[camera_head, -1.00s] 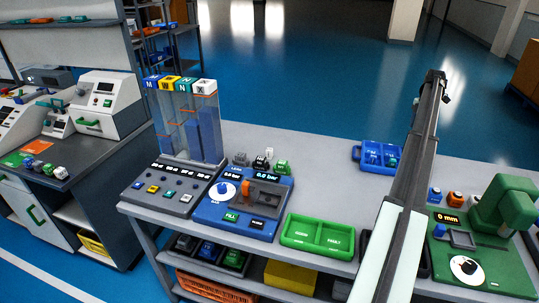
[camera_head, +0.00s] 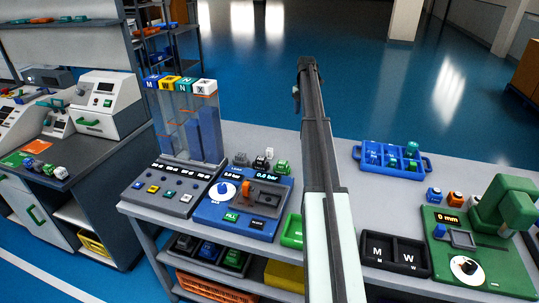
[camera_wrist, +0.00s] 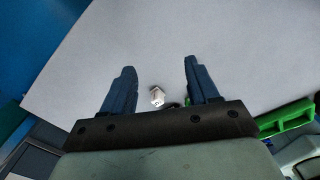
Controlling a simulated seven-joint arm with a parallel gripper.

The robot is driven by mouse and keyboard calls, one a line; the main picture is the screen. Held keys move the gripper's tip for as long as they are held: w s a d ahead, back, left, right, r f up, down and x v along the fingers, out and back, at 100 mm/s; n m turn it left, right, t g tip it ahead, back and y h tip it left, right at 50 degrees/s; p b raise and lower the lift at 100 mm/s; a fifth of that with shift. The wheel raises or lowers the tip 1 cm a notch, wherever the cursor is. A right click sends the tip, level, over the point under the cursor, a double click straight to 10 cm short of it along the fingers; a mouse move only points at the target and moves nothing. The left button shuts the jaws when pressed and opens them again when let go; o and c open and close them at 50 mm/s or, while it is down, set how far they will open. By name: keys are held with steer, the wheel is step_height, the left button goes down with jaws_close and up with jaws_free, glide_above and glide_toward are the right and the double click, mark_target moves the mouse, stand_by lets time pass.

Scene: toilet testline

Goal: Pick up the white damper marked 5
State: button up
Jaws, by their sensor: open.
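A small white piece (camera_wrist: 157,96) shows in the wrist view, between and below the two blue fingertips; its marking is too small to read. What looks like the same white damper (camera_head: 269,153) stands on the table in the head view, behind the blue pressure station, among grey, black and green pieces. My gripper (camera_wrist: 160,66) is open, with its fingers on either side of the white piece in the picture; nothing is visibly held. In the head view my arm reaches across the table, right of the small pieces.
The blue station (camera_head: 240,207) stands in front of the small pieces. A green tray (camera_head: 291,231) is partly hidden by my arm. A black tray marked M and W (camera_head: 395,252), a blue tray (camera_head: 390,160) and a green machine (camera_head: 480,250) stand to the right. The table behind the pieces is clear.

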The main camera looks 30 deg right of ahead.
steer(key=w+a, duration=0.2)
steer(key=a, duration=1)
steer(key=m, duration=1.1)
glide_above(269, 149)
steer(key=f+m, duration=0.3)
steer(key=m, duration=0.3)
steer(key=f+m, duration=0.3)
steer(key=m, duration=0.3)
steer(key=s+f+m, duration=0.1)
steer(key=f+m, duration=0.2)
steer(key=m, duration=0.4)
steer(key=shift+a+f, duration=0.15)
steer(key=shift+a, duration=0.05)
steer(key=shift+w+d+f, duration=0.1)
steer(key=shift+w+f, duration=0.05)
steer(key=shift+f, duration=1.25)
steer(key=shift+w+d+f, duration=0.1)
steer(key=shift+w+f, duration=0.05)
steer(key=shift+f, duration=1.25)
steer(key=c, duration=1)
